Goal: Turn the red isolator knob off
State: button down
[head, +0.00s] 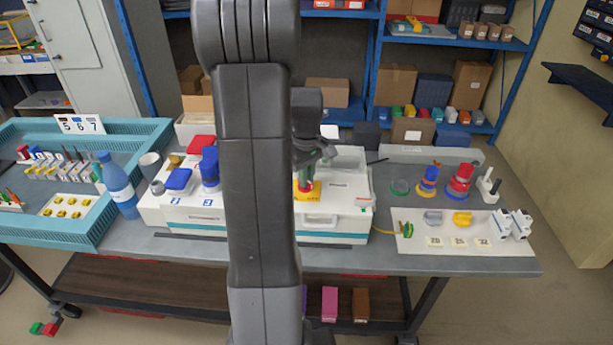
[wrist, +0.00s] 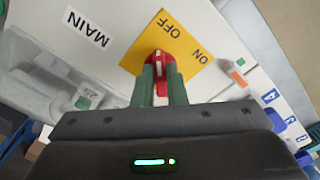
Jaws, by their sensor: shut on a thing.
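The red isolator knob (wrist: 156,58) sits on a yellow plate (wrist: 184,42) marked OFF and ON, on a white box with a MAIN label (wrist: 88,30). My gripper (wrist: 160,72) is shut on the knob, with one green finger on each side of it. A pale mark shows on the knob between the fingers; I cannot tell clearly which word it points to. In the head view my gripper (head: 307,176) reaches down onto the yellow plate (head: 314,190), and my arm hides part of the box.
Left of my arm stand a blue bottle (head: 118,186) and a teal tray (head: 88,236). Right of the box are stacked coloured rings (head: 459,184) and a white board (head: 470,243) with small parts. The grey bench (head: 440,262) is bare along its front edge.

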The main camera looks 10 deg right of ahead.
jog(key=c, duration=1.5)
grip_release()
jog(key=shift+o, duration=0.2)
jog(key=shift+r, duration=0.15)
notch_tip(320, 180, up, 14)
jog(key=shift+f+b, duration=0.2)
jog(key=shift+b, duration=0.2)
jog(key=shift+f, duration=0.1)
notch_tip(320, 180, down, 14)
jog(key=shift+r+p, duration=0.15)
jog(key=shift+p, duration=0.25)
